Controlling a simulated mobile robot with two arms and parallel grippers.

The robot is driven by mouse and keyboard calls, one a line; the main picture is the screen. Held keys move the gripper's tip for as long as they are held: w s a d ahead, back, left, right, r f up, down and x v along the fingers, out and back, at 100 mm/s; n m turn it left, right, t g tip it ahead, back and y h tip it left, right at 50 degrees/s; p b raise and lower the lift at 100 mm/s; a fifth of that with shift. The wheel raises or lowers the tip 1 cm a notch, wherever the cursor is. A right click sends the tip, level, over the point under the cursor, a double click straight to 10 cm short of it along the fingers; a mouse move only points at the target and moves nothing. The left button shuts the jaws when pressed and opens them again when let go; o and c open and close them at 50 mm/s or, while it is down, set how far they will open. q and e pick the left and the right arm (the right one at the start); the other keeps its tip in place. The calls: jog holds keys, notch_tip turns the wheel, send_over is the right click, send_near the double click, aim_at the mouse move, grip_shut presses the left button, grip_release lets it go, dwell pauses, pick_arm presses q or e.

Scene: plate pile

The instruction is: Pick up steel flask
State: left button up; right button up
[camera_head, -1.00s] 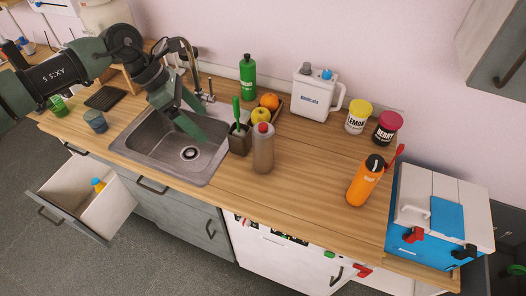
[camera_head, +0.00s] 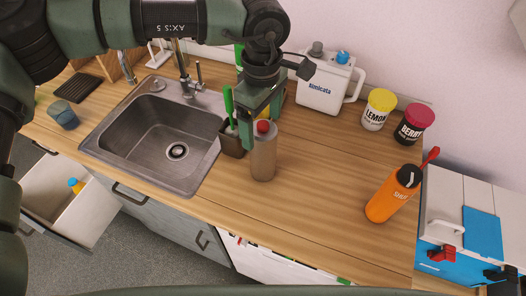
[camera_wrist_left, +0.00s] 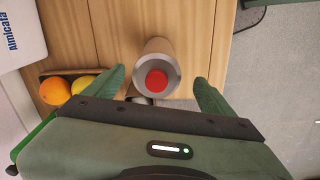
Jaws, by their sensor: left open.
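The steel flask (camera_head: 263,158), a grey metal cylinder with a red cap, stands upright on the wooden counter right of the sink. My left gripper (camera_head: 260,122) is open, pointing down just above and behind the flask's top, and holds nothing. In the left wrist view the flask (camera_wrist_left: 157,50) is seen from above, its red cap roughly centred between the two spread green fingers (camera_wrist_left: 159,82). The gripper body covers the lower part of that view. I cannot tell if a finger touches the flask. My right gripper does not show.
A dark utensil holder (camera_head: 231,142) stands close left of the flask. An orange (camera_wrist_left: 55,90) and a yellow apple (camera_wrist_left: 82,84) lie nearby. An orange bottle (camera_head: 392,195), the lemon jar (camera_head: 376,112), berry jar (camera_head: 412,127) and blue cooler (camera_head: 452,268) stand right. Counter between flask and bottle is clear.

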aim_at(263, 153)
pick_arm(q)
jog(key=f+p, duration=0.2)
jog(key=f, duration=0.1)
jog(key=f+p, duration=0.1)
jog(key=f, duration=0.2)
jog(key=shift+w+d+f+p, duration=0.1)
jog(key=shift+w+f+p, duration=0.1)
jog(key=shift+p, duration=0.2)
jog(key=shift+f, duration=0.35)
jog(key=shift+w, duration=0.1)
grip_shut()
